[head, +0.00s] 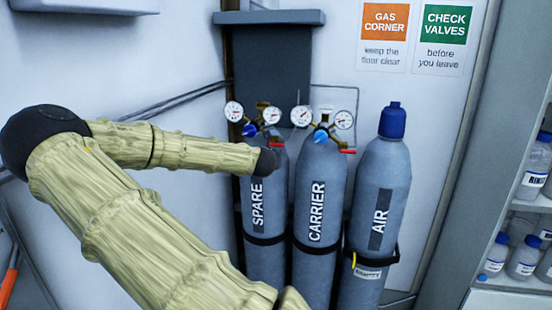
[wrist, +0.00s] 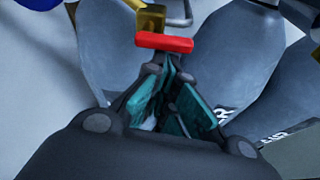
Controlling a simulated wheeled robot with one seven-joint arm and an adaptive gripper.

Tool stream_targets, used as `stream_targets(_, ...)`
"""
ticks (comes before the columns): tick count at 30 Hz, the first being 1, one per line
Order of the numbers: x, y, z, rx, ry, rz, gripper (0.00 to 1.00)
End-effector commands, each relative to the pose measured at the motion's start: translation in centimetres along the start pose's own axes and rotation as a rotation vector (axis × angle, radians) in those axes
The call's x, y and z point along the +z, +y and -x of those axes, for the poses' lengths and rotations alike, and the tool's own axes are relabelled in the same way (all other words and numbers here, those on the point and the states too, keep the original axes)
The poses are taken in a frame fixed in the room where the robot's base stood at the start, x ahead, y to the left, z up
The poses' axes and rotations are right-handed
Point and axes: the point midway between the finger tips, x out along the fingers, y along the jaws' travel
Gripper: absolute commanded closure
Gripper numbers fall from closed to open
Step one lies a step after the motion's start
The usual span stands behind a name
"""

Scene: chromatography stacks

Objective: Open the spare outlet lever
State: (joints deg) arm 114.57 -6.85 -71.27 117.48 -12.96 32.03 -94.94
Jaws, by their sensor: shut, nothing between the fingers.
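The grey SPARE cylinder (head: 266,225) stands at the left of the three, topped by a regulator with two round gauges and a blue knob (head: 250,129). Its small red outlet lever (head: 277,144) shows at the right of the regulator, just above the dark end of my arm. In the wrist view the red lever (wrist: 165,42) lies crosswise below a brass fitting (wrist: 148,15). My gripper (wrist: 166,72) is shut and empty, its fingertips just below the lever. I cannot tell if they touch. In the head view my arm hides part of the SPARE cylinder.
The CARRIER cylinder (head: 319,240), with its own regulator and red lever (head: 347,151), stands close on the right. The AIR cylinder (head: 376,240) has a blue cap. A shelf (head: 520,285) with bottles is at the far right. Thin pipes run along the left wall.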

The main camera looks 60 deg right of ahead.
Motion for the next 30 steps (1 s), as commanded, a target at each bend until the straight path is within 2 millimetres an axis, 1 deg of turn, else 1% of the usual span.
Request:
stream_targets(1,-1.4,-0.2,-0.4,-0.001,0.004,0.005,1.00)
stream_targets(5,-3.6,-0.5,-1.1,-0.004,0.013,0.009,1.00)
stream_targets(7,-3.3,-0.3,0.1,-0.003,0.012,0.007,1.00)
stream_targets(21,-3.5,-0.1,6.7,-0.005,0.015,0.008,1.00)
stream_targets(27,-3.4,0.0,8.5,-0.006,0.016,0.008,1.00)
stream_targets(30,-3.4,0.0,8.9,-0.007,0.016,0.009,1.00)
